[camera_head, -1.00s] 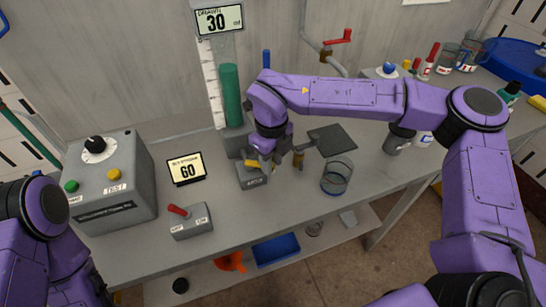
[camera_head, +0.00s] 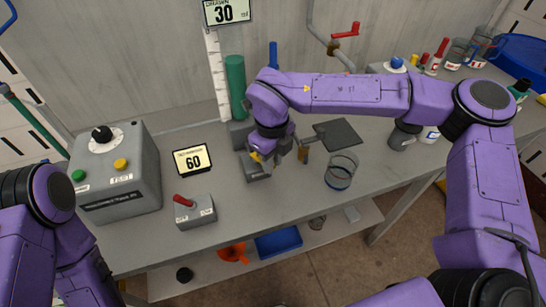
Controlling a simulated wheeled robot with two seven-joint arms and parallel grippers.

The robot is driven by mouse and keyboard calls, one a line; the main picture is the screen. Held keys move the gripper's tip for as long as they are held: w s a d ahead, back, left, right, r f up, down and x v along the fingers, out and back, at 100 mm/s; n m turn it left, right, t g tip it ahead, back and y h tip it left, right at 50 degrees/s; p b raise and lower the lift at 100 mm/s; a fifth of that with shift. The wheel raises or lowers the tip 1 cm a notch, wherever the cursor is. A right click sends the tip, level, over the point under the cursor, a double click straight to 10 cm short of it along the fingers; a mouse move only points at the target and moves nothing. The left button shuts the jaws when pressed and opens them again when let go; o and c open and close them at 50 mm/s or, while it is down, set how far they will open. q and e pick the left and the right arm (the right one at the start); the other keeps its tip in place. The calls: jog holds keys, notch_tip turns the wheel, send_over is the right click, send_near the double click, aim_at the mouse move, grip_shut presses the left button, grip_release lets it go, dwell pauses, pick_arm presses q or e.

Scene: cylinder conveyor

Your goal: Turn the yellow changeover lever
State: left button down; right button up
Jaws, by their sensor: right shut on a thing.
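The yellow changeover lever (camera_head: 254,157) shows only as a small yellow piece at my right gripper's fingers. It sits on a small grey block (camera_head: 258,173) on the bench, in front of the green cylinder. My right gripper (camera_head: 266,160) points down over this block and is shut on the lever; the arm's wrist hides most of the grip and the lever's exact angle. My left arm shows at the lower left, but its gripper is outside the picture.
A grey box with buttons (camera_head: 115,180), a red-lever switch box (camera_head: 195,211) and a "60" sign (camera_head: 192,160) stand to the left. A glass beaker (camera_head: 341,172) and a dark plate (camera_head: 340,133) are right of my gripper. A green cylinder (camera_head: 236,85) stands behind.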

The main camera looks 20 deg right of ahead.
jog(key=shift+a, duration=0.1)
jog(key=shift+o, duration=0.3)
jog(key=shift+s+a, duration=0.35)
jog(key=shift+a, duration=0.3)
jog(key=shift+o, duration=0.4)
jog(key=shift+s+a+p, duration=0.15)
jog(key=shift+a+p, duration=0.2)
jog(key=shift+a, duration=0.1)
jog(key=o, duration=1.6)
jog(key=shift+a, duration=0.15)
jog(key=shift+c, duration=0.2)
jog(key=shift+r, duration=0.1)
notch_tip(320, 180, up, 5)
jog(key=p, duration=0.4)
jog(key=shift+p, duration=0.4)
